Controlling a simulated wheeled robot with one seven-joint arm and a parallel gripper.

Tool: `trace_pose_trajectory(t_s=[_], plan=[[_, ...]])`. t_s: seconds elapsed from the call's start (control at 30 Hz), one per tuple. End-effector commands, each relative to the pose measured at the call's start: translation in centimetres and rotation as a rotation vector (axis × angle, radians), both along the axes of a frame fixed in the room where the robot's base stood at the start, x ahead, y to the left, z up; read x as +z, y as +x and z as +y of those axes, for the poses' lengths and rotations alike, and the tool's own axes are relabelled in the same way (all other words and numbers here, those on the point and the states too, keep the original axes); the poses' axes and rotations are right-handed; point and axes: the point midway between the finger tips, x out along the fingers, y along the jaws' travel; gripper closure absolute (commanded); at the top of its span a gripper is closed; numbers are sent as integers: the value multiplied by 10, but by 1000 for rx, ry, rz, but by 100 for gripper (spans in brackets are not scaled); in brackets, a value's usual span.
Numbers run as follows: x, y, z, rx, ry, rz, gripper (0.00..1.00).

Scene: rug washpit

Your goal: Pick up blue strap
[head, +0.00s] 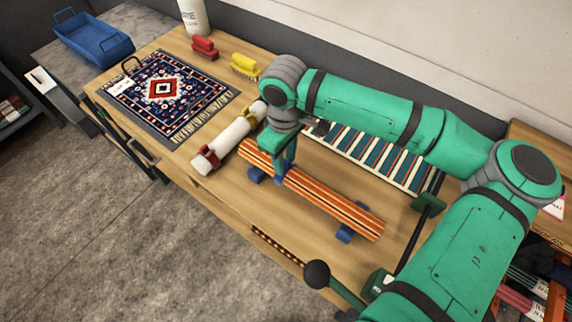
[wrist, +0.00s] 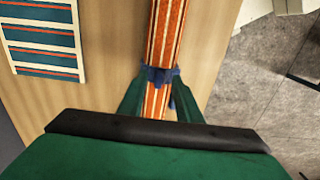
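A rolled rug with orange, cream and dark stripes (head: 325,202) lies slantwise on the wooden table. One dark blue strap (wrist: 161,73) is at the roll beside my gripper, and it shows as a band across the roll in the wrist view. Another blue piece (head: 346,237) sits at the roll's near right end. My gripper (wrist: 162,84) points down over the roll, with its two green fingers apart, one on each side. The fingertips are close to the blue strap; whether they touch it is unclear. In the head view, my wrist partly hides this spot.
A white roll with red and yellow bands (head: 229,140) lies close to the left. A patterned rug (head: 165,90), a striped rug (head: 372,157), red brush (head: 204,47) and yellow brush (head: 245,65) share the table. A blue tray (head: 92,38) stands at far left.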

Motion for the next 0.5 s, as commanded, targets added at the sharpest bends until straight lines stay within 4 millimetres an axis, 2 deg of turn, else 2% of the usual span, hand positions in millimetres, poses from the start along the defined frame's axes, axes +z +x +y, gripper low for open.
trace_pose_trajectory(t_s=[0.07,0.17,0.2,0.23,0.5], plan=[[0,0,-2,-3,0,0,69],[0,0,-2,-5,0,0,88],[0,0,-3,-5,0,0,97],[0,0,-3,-5,0,0,100],[1,0,-2,-3,0,0,100]])
